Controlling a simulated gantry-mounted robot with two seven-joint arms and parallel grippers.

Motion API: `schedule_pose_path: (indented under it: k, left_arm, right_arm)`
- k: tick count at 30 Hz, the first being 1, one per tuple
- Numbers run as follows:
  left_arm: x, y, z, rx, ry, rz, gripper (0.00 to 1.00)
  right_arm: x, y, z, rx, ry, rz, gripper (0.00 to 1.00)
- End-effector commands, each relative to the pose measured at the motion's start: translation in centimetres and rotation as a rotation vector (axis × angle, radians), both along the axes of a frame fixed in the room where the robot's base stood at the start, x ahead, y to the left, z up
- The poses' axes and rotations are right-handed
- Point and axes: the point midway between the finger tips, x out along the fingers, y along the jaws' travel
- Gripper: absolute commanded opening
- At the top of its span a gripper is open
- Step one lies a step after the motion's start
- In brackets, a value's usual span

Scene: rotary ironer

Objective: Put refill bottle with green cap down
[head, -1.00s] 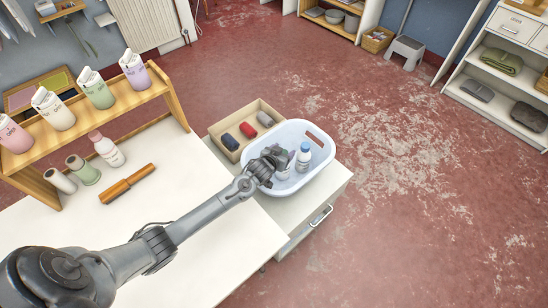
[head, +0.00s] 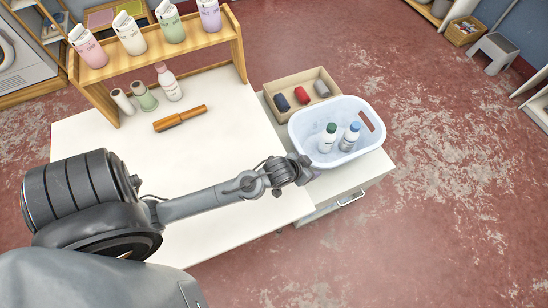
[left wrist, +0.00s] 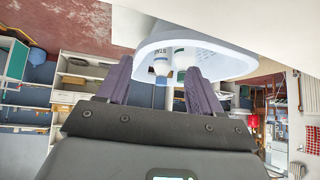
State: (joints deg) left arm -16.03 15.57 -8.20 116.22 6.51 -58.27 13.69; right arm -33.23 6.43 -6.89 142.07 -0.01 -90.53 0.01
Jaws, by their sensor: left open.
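The refill bottle with the green cap (head: 328,138) stands roughly upright in the white oval tub (head: 375,147). Beside it stands a similar white bottle with a blue cap (head: 350,138). My left gripper (head: 314,172) is at the tub's near left side, apart from both bottles; its fingers are mostly hidden behind the wrist. In the left wrist view my left gripper (left wrist: 160,92) has its purple fingers spread with nothing held. Beyond them show the tub (left wrist: 225,62), the blue-capped bottle (left wrist: 161,66) and the green-capped bottle (left wrist: 181,60). My right gripper is not in view.
A box (head: 272,92) with dark blue, red and grey items sits behind the tub on the white cabinet (head: 350,182).

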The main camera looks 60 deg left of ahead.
Motion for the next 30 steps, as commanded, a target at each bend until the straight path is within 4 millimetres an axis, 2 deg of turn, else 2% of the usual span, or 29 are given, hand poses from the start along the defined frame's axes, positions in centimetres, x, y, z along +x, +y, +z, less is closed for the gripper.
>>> schedule_pose_path:
  k: [1,3,6,10,14,23,26,30]
  left_arm:
    - [-3.1,-1.6,0.4,-0.008,0.072,-0.034,0.66]
    - [-6.9,-3.2,1.1,-0.005,0.17,-0.081,0.66]
    - [-11.5,-4.6,2.6,0.0,0.284,-0.144,0.66]
    - [-15.6,-5.5,4.2,0.005,0.382,-0.199,0.66]
    - [-17.3,-5.7,4.9,0.009,0.423,-0.223,0.66]
    - [-17.3,-5.7,5.0,0.011,0.426,-0.225,0.66]
    - [-17.3,-5.7,5.5,0.011,0.425,-0.225,0.66]
    - [-17.3,-5.7,7.2,0.011,0.425,-0.225,0.66]
  right_arm:
    - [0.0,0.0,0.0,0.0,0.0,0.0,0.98]
    - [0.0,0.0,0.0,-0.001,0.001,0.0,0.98]
    - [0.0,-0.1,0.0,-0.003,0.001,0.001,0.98]
    - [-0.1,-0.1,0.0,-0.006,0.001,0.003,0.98]
    - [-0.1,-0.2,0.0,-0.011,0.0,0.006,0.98]
    - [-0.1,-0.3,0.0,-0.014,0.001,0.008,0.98]
    - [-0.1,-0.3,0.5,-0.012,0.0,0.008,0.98]
    - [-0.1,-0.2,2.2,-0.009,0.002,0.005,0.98]
